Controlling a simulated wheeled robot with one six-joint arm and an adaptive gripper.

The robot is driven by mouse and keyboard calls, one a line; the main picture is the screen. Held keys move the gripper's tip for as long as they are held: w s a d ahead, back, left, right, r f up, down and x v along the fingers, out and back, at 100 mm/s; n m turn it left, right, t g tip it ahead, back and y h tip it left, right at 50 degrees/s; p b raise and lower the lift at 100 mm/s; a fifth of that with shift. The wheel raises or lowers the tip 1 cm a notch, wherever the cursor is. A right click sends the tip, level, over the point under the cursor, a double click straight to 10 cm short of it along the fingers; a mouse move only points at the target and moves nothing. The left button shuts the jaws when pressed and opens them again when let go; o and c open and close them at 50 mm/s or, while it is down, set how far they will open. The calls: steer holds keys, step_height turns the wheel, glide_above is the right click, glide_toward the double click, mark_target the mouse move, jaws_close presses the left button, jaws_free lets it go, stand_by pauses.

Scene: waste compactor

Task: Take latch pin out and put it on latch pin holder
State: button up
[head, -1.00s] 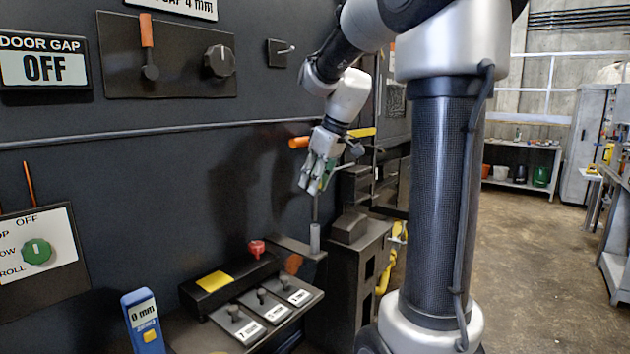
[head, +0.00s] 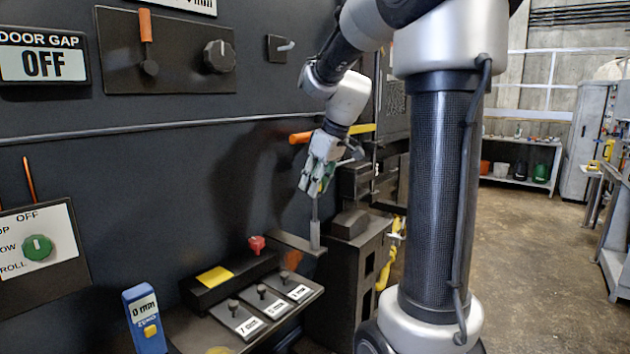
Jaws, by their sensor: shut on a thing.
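My gripper (head: 314,190) points down in the middle of the head view, with its fingers closed around the top of a thin grey rod, which looks like the latch pin (head: 315,209). The rod stands upright and runs down to a light grey upright sleeve (head: 315,236) on a dark ledge. This sleeve may be the latch pin holder. The rod's lower end meets the sleeve's top; I cannot tell how deep it sits. The fingers hide the rod's upper end.
A sloped panel with several small knobs (head: 262,291), a yellow pad (head: 214,278) and a red knob (head: 257,244) lie left of the rod. An orange handle (head: 300,138) sticks out beside my wrist. A dark block (head: 350,224) stands close right.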

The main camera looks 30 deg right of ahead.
steer(key=shift+f, duration=3.5)
steer(key=o, duration=1.1)
steer(key=shift+v, duration=3.55)
